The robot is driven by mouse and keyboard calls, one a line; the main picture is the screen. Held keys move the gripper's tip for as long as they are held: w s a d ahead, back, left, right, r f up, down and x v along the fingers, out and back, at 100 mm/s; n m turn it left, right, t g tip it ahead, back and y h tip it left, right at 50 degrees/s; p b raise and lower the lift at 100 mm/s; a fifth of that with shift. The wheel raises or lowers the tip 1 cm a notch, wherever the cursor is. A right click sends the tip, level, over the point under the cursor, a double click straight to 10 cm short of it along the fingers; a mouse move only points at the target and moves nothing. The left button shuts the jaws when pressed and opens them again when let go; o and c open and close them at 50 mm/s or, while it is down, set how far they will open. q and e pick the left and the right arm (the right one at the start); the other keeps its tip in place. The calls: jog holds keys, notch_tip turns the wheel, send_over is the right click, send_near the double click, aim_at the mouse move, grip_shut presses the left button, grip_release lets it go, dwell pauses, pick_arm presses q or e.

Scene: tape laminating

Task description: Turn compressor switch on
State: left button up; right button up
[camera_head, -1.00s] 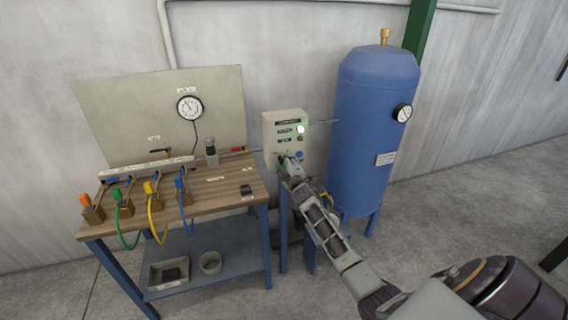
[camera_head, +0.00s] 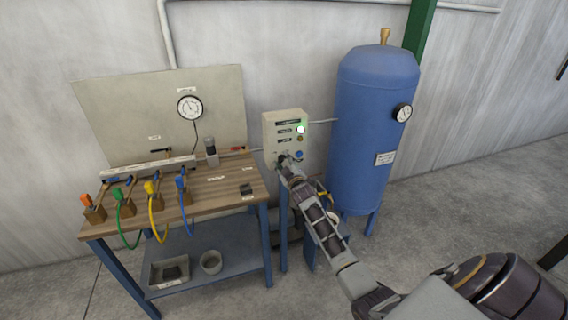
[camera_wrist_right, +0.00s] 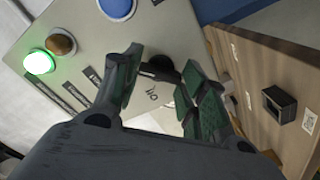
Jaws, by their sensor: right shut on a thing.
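The compressor control box (camera_head: 272,125) is a pale grey panel on a stand between the workbench and the blue tank. A green lamp on it (camera_head: 301,128) is lit; the lamp also shows in the right wrist view (camera_wrist_right: 39,62). The black switch knob (camera_wrist_right: 160,66) is low on the panel, beside a small label. My right gripper (camera_head: 284,160) is at the panel's lower left. In the right wrist view its green-padded fingers (camera_wrist_right: 162,78) are around the knob and shut on it, partly hiding it. My left gripper is not in view.
A blue tank (camera_head: 372,120) with a gauge stands right of the box. A workbench (camera_head: 205,195) with several coloured valves and hoses stands to the left. A blue button (camera_head: 299,154) is close beside my right gripper. The floor on the right is mostly clear.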

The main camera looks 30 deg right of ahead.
jog(key=shift+f, duration=0.1)
jog(key=o, duration=1)
jog(key=shift+s, duration=0.1)
jog(key=shift+v, duration=5.9)
jog(key=shift+d, duration=0.1)
jog(key=shift+m, duration=0.3)
